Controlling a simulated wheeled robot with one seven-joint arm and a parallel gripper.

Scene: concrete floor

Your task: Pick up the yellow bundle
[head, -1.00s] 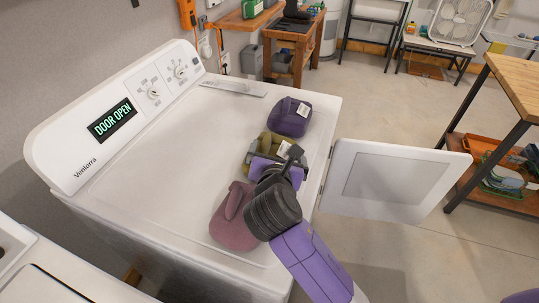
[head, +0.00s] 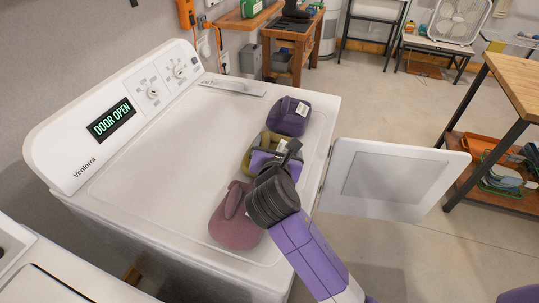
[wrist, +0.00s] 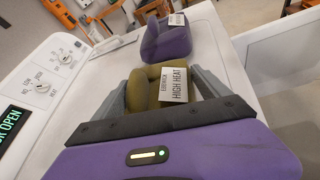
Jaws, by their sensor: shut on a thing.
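The yellow bundle (head: 257,152), an olive-yellow folded cloth, is on the white machine's top, between a purple bundle and a mauve bundle. In the wrist view the yellow bundle (wrist: 146,92) sits between my two grey fingers, with a white tag reading "HIGH HEAT" on its right part. My gripper (wrist: 163,82) is shut on it, a finger on either side. In the head view my purple gripper (head: 272,156) covers the bundle's near part. Whether the bundle touches the top cannot be told.
The purple bundle (head: 289,116) lies just beyond, the mauve bundle (head: 235,217) on the near side, close to my wrist. The machine's open door (head: 393,181) sticks out right. The left part of the machine's top (head: 170,165) is clear. A wooden table (head: 515,85) stands farther right.

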